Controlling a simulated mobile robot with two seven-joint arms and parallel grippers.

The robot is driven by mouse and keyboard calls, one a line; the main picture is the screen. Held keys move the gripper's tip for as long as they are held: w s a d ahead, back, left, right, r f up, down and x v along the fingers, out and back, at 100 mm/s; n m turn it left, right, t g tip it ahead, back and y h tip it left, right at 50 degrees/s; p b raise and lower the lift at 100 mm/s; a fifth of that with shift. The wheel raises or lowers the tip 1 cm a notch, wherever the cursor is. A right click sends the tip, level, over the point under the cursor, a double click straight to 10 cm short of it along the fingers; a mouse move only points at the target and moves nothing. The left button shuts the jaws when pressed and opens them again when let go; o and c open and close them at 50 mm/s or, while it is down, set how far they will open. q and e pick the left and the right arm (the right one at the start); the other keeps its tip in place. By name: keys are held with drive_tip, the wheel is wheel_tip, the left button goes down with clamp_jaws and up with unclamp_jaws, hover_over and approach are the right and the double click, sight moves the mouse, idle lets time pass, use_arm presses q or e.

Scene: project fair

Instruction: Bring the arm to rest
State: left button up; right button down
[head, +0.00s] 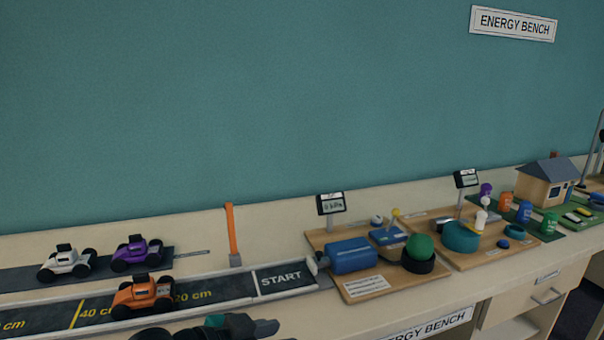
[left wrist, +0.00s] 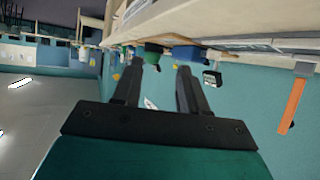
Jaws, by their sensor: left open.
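My left arm comes in at the bottom edge of the head view, and its gripper (head: 266,327) is in front of the track near the START mark. In the left wrist view its two dark fingers (left wrist: 159,70) stand apart with nothing between them. The gripper is open and empty, clear of the bench things. My right gripper is in neither view.
An orange car (head: 142,296) stands on the near track (head: 233,287). White (head: 66,262) and purple (head: 137,253) cars stand behind. An orange upright lever (head: 233,235) and a blue cylinder (head: 352,256) on a wooden board are close by.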

use_arm(q)
drive_tip(key=s+a+f+n+g+y, duration=0.2)
drive_tip(key=s+a+f+n+y, duration=0.3)
drive_tip(key=s+a, duration=0.5)
drive_tip(key=s+a+f+n+g+y, duration=0.3)
drive_tip(key=s+a+f+y, duration=0.3)
drive_tip(key=s, duration=0.7)
drive_tip(key=w+d+f+t+h, duration=0.2)
drive_tip(key=w+f+t+h, duration=0.1)
drive_tip(key=w+f+t, duration=0.4)
drive_tip(key=shift+w+d+f+m+t, duration=0.4)
drive_tip(key=shift+w+f, duration=0.05)
drive_tip(key=shift+f, duration=0.7)
idle(0.8)
